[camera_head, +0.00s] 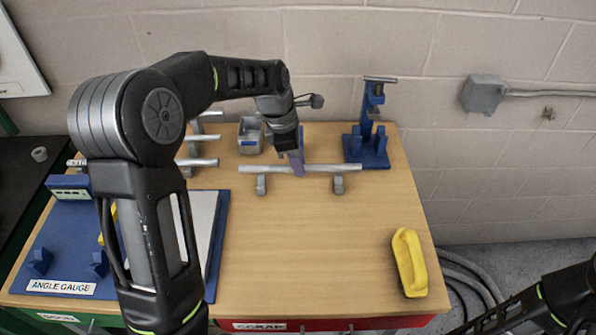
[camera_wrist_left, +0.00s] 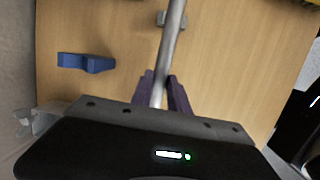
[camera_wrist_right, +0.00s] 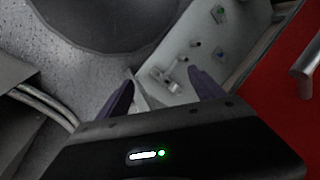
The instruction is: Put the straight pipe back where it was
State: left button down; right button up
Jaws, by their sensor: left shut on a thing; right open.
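The straight pipe (camera_head: 325,168) is a grey tube lying level across two small grey supports (camera_head: 261,186) at the middle of the bench. I cannot tell whether it rests fully on them. In the left wrist view the pipe (camera_wrist_left: 173,42) runs between the purple fingers (camera_wrist_left: 165,93). My right gripper (camera_wrist_right: 162,80) is open and empty, off the bench's right side.
A rack with several grey pipes (camera_head: 202,162) stands at left, partly behind my arm. A blue stand (camera_head: 367,150) is at back right, a grey bin (camera_head: 250,138) at the back, a yellow handle-shaped tool (camera_head: 409,262) at front right. The bench front centre is clear.

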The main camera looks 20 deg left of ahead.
aim_at(286, 167)
pick_arm(q)
jog(key=shift+f, duration=1.8)
jog(key=shift+f, duration=0.45)
jog(key=c, duration=1.3)
grip_release()
jog(key=shift+o, duration=0.2)
jog(key=shift+r, duration=0.85)
jog(key=v, duration=1.1)
jog(key=shift+r, duration=0.1)
